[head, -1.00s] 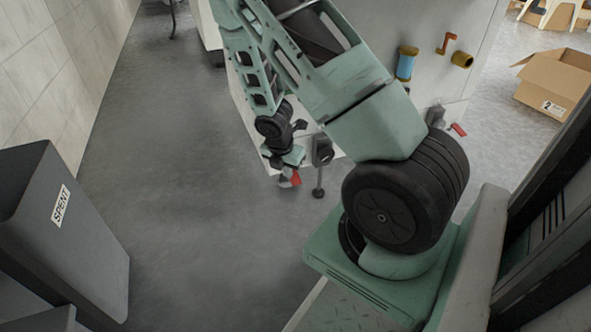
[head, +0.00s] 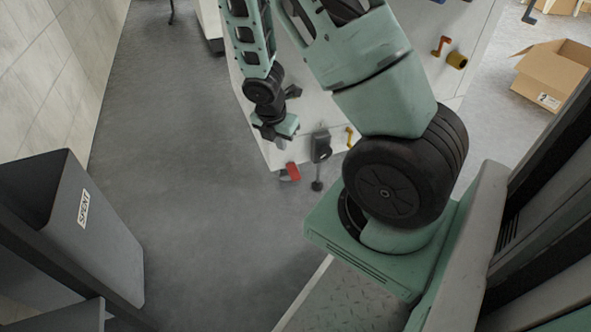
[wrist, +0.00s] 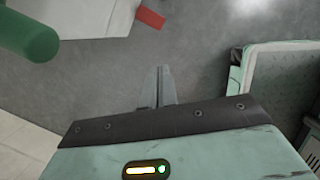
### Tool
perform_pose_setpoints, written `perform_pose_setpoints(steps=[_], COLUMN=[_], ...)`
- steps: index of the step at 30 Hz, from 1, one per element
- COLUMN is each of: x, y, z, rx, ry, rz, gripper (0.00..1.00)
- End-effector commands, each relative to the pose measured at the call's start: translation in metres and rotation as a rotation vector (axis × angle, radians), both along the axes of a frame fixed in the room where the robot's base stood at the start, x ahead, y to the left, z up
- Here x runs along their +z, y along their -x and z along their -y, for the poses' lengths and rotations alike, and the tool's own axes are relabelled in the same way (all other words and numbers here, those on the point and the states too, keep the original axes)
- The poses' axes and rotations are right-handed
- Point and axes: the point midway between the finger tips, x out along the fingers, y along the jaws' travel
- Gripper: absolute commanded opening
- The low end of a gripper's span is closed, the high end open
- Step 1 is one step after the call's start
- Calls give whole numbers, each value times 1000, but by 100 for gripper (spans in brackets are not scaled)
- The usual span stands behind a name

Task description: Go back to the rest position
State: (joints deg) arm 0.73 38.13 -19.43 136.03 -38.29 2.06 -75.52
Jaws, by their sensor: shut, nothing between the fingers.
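My gripper (wrist: 160,87) shows in the wrist view with its fingers together and nothing between them, pointing over bare grey floor. My fingertips cannot be made out clearly there. A red part (head: 293,171) is at the washer's near lower edge, and a red piece also shows in the wrist view (wrist: 150,18).
A dark grey bin labelled SPENT (head: 105,245) stands at the left, by the tiled wall (head: 60,70). An open cardboard box (head: 553,75) lies at the right. The grey floor (head: 190,180) between bin and washer is clear.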

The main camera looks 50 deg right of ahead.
Motion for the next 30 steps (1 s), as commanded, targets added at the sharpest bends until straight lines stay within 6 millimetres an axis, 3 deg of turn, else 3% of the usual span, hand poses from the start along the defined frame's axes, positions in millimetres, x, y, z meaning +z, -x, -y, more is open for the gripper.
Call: perform_pose_setpoints(steps=[12,16,20,23,27,30], x=[0,16,57,100,159,195], y=[0,-7,-16,-12,16,46], z=[0,-19,-75,-134,-213,-256], rx=[0,-47,-196,-355,-574,-707], ry=[0,-17,-72,-136,-219,-259], rz=[1,28,89,130,145,134], gripper=[0,0,0,0,0,0])
